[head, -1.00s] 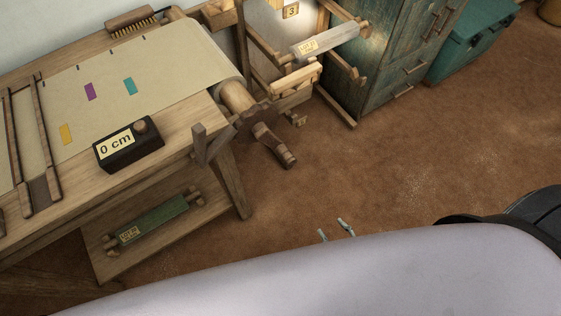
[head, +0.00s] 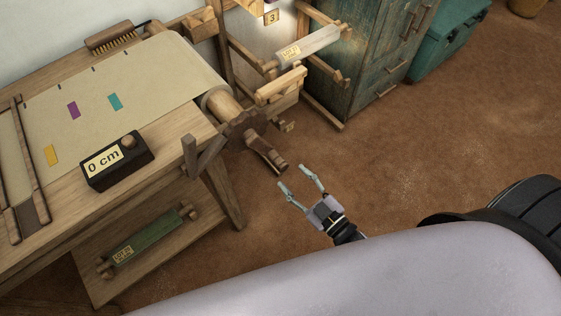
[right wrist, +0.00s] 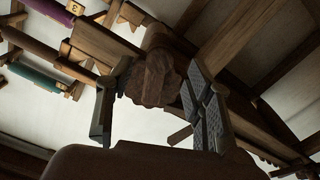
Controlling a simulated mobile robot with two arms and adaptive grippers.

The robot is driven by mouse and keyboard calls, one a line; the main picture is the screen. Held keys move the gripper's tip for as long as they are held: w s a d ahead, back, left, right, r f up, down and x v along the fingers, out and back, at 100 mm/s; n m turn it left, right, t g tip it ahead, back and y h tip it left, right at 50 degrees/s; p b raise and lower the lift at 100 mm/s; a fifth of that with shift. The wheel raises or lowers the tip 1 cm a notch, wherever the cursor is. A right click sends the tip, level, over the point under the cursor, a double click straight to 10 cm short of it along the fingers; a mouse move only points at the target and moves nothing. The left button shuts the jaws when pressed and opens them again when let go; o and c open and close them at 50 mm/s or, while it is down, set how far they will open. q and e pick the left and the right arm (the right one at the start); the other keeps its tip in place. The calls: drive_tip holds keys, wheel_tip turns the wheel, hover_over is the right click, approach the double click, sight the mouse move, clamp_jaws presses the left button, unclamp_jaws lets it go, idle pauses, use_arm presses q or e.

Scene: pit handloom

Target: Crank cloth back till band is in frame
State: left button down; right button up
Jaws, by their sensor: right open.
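The beige cloth (head: 165,70) lies over the loom table and runs onto the wooden roller (head: 222,103) at its right end. The counter box (head: 118,160) reads "0 cm". My right gripper (head: 294,177) is open and empty, just off the grip's end. In the right wrist view, dark wooden crank parts (right wrist: 152,75) show between its fingers. My left gripper is out of view.
A bracket post (head: 190,155) stands at the table's near corner, left of the crank. A green roll (head: 150,235) lies on the lower shelf. A rack with a pale roll (head: 308,45) and a teal cabinet (head: 375,60) stand behind. The floor (head: 430,140) on the right is clear.

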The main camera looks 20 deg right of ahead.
sight(281, 164)
drive_tip(key=x, duration=0.6)
drive_tip(key=shift+w+a, duration=0.1)
drive_tip(key=shift+w, duration=0.3)
drive_tip(key=shift+c, duration=0.6)
clamp_jaws()
